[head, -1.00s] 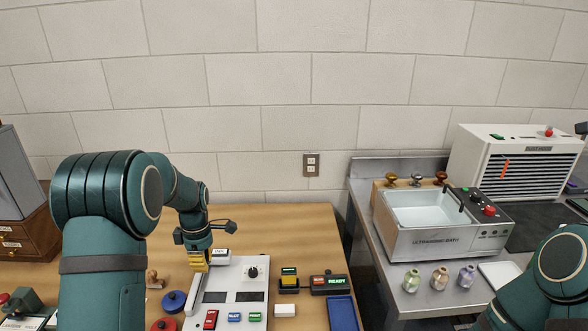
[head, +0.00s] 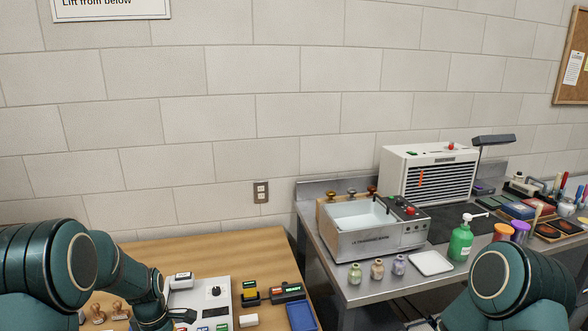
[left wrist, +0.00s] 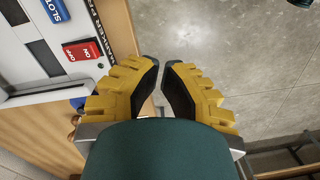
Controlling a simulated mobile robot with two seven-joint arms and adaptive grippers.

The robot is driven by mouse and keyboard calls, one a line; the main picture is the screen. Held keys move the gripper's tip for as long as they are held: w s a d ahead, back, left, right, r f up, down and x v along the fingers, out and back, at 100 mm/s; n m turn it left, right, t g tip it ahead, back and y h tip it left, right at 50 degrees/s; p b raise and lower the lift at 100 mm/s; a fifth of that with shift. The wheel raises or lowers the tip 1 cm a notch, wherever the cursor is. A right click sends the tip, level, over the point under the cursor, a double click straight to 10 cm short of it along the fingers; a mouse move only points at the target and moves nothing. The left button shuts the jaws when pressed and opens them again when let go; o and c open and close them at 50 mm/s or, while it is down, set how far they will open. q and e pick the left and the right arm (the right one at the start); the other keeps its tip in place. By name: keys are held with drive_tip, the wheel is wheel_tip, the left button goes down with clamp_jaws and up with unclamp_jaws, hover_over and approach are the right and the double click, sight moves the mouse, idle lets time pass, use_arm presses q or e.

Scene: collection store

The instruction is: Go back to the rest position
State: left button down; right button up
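My left gripper (left wrist: 162,70) shows in the left wrist view with its two yellow, dark-padded fingers apart and nothing between them. Bare floor shows past the fingertips.
A wooden table (head: 215,250) carries a white control panel (head: 215,292), also in the left wrist view (left wrist: 35,50), a blue tray (head: 301,316) and stamps (head: 98,313). A steel bench (head: 335,270) at right carries an ultrasonic bath (head: 350,243), small bottles and a green pump bottle (head: 461,242).

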use_arm(q)
drive_tip(key=s+d+f+m, duration=0.3)
drive_tip(key=d+f+m, duration=0.1)
drive_tip(key=d+f, duration=0.25)
drive_tip(key=s+d+f+m+t+h, duration=0.1)
drive_tip(key=s+d+f+m, duration=0.2)
drive_tip(key=s+d+m, duration=0.2)
drive_tip(key=s+d+f+m+t+h, duration=0.1)
drive_tip(key=s+d+f+m+h, duration=0.1)
drive_tip(key=s+d+m, duration=0.4)
drive_tip(key=s+d+f, duration=0.1)
drive_tip(key=s+d, duration=0.2)
drive_tip(key=shift+s+d, duration=0.15)
drive_tip(key=shift+s, duration=0.1)
